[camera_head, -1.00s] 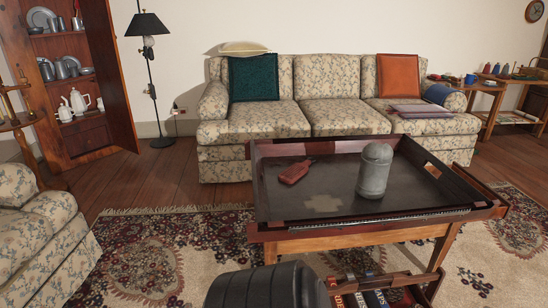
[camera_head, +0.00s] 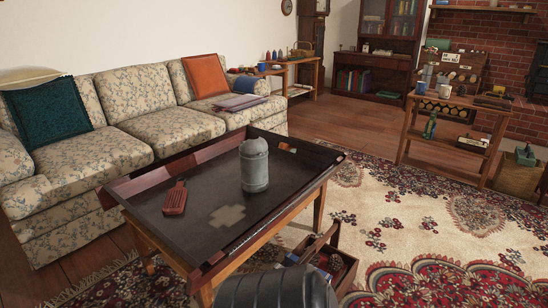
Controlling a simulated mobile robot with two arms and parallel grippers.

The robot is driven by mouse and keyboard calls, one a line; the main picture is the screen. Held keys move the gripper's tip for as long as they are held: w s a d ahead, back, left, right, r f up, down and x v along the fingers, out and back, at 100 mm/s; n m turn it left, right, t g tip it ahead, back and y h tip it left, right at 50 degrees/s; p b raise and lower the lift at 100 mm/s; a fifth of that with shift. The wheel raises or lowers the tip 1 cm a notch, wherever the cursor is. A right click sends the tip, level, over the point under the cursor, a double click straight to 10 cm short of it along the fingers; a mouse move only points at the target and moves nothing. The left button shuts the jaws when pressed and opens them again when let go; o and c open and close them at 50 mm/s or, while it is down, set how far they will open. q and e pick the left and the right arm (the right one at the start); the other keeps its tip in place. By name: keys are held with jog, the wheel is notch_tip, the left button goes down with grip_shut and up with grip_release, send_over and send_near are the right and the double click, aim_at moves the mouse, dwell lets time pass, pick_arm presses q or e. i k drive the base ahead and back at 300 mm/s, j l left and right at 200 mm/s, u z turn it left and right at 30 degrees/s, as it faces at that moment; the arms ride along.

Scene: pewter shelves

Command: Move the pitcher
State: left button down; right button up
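A grey lidded vessel (camera_head: 254,165) stands upright on the dark tray-topped coffee table (camera_head: 215,232). It has a rounded top and no spout or handle that I can make out, so I cannot tell whether it is the pitcher. Neither of my grippers is in view. The cabinet with pewter jugs is out of view now.
A floral sofa (camera_head: 150,140) stands behind the coffee table. A wooden shelf stand (camera_head: 455,140) holds mugs and a bottle at the right. Open patterned rug (camera_head: 400,215) lies between them.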

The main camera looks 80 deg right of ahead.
aim_at(252, 153)
jog(key=i+l+z, duration=0.25)
jog(key=i+z, duration=0.6)
jog(key=i, duration=0.2)
jog(key=i+z, duration=0.7)
jog(key=z, duration=0.15)
jog(key=i+j+z, duration=0.15)
jog(key=z, duration=0.25)
jog(key=i+j+z, duration=0.2)
jog(key=z, duration=0.2)
jog(key=i+j+z, duration=0.1)
jog(key=z, duration=0.35)
jog(key=i+j+z, duration=0.2)
jog(key=z, duration=0.3)
jog(key=i+j+z, duration=0.1)
jog(key=j+z, duration=0.15)
jog(key=z, duration=0.2)
jog(key=j+z, duration=0.25)
jog(key=z, duration=0.25)
jog(key=j+z, duration=0.3)
jog(key=z, duration=0.15)
jog(key=j+z, duration=0.3)
jog(key=z, duration=0.15)
